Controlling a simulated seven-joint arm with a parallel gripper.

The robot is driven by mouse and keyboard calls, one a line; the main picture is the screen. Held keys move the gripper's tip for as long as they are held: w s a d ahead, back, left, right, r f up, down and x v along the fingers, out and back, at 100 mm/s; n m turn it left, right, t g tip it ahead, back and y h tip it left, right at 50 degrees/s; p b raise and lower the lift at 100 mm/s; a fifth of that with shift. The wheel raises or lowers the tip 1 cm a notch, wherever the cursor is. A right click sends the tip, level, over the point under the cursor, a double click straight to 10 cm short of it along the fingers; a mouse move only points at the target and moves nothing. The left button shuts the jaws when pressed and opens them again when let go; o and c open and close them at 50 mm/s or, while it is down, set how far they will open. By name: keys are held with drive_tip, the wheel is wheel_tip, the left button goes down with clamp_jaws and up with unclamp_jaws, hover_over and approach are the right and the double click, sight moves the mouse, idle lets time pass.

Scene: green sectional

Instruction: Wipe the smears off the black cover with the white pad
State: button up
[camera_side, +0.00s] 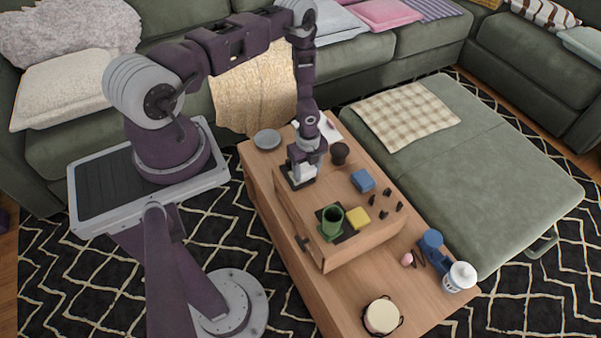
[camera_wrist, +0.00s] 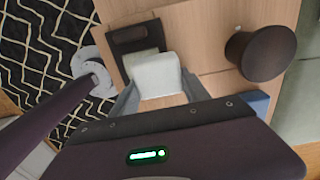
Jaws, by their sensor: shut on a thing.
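My gripper (camera_side: 304,158) is shut on the white pad (camera_side: 304,172), low over the left end of the raised wooden board. In the wrist view the pad (camera_wrist: 157,72) sits between the two fingers (camera_wrist: 158,88). The black cover (camera_side: 296,183) lies flat under and beside the pad. The wrist view shows its dark upper part (camera_wrist: 131,37) and a pale grey-green patch (camera_wrist: 140,60) at the pad's edge. The pad hides part of the cover. I cannot tell whether the pad touches it, or whether the patch is a smear.
A dark brown round object (camera_side: 339,152) stands right of my gripper, also in the wrist view (camera_wrist: 262,53). A grey plate (camera_side: 267,139) lies behind left.

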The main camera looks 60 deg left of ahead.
drive_tip(key=shift+s, duration=2.05)
drive_tip(key=w, duration=0.4)
drive_tip(key=shift+s, duration=1.9)
drive_tip(key=shift+s+r, duration=0.1)
drive_tip(key=shift+r, duration=0.05)
wheel_tip(320, 180, up, 8)
